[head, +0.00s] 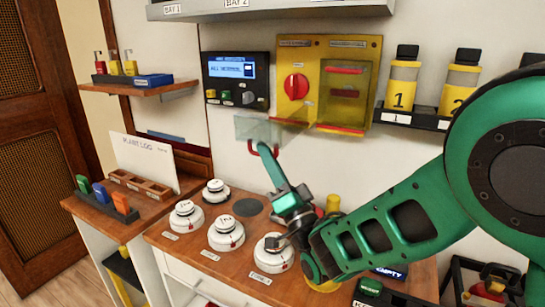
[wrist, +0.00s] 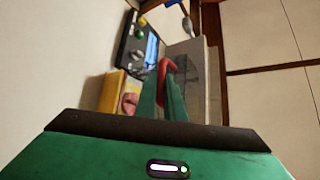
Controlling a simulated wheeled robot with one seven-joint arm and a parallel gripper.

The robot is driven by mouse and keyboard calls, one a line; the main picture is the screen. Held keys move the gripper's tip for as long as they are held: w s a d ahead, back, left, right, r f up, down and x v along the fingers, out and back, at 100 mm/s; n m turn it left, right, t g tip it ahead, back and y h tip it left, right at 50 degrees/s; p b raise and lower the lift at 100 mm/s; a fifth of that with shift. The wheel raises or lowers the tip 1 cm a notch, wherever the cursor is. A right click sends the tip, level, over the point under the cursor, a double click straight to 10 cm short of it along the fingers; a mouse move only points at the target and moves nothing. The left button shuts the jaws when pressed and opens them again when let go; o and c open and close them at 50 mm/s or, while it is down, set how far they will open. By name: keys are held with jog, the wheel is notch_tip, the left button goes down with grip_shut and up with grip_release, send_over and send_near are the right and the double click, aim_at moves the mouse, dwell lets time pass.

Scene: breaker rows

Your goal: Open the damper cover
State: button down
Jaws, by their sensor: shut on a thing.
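A clear cover (head: 262,130) with a red handle (head: 262,149) projects outward from the lower left of a yellow panel (head: 304,48). The red knob (head: 296,86) above it is exposed. The panel's labels are too small to read. My gripper (head: 266,152) is shut on the red handle. In the wrist view the green fingertips (wrist: 163,75) close on the red handle (wrist: 166,66), beside the see-through cover (wrist: 192,75). A second clear cover (head: 357,85) with red bars lies flat over the panel's right half and looks closed.
A dark display unit (head: 236,80) is left of the panel. Numbered yellow bottles (head: 402,80) stand on a shelf at right, close to my arm. White dials (head: 226,233) sit on the wooden counter (head: 165,245) below. A grey shelf (head: 270,8) overhangs the top.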

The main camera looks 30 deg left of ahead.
aim_at(269, 138)
jog(key=shift+w+d, duration=0.3)
jog(key=c, duration=1.8)
grip_release()
jog(key=shift+r, duration=0.1)
jog(key=shift+c, duration=0.2)
jog(key=shift+s, duration=0.15)
jog(key=shift+a, duration=0.1)
notch_tip(269, 138, up, 4)
jog(key=shift+s+r, duration=0.1)
jog(key=shift+r, duration=0.1)
jog(key=shift+s+a+r, duration=0.3)
jog(key=shift+s+r, duration=0.2)
jog(key=shift+s, duration=0.4)
jog(key=shift+s+a+r, duration=0.25)
jog(key=shift+s+r, duration=0.3)
jog(key=shift+s, duration=0.35)
jog(key=shift+s+a+r, duration=0.3)
jog(key=shift+s+r, duration=0.2)
jog(key=shift+s, duration=0.4)
jog(key=s+a+r, duration=0.1)
jog(key=s+r, duration=0.2)
jog(key=s, duration=0.2)
jog(key=shift+a, duration=0.4)
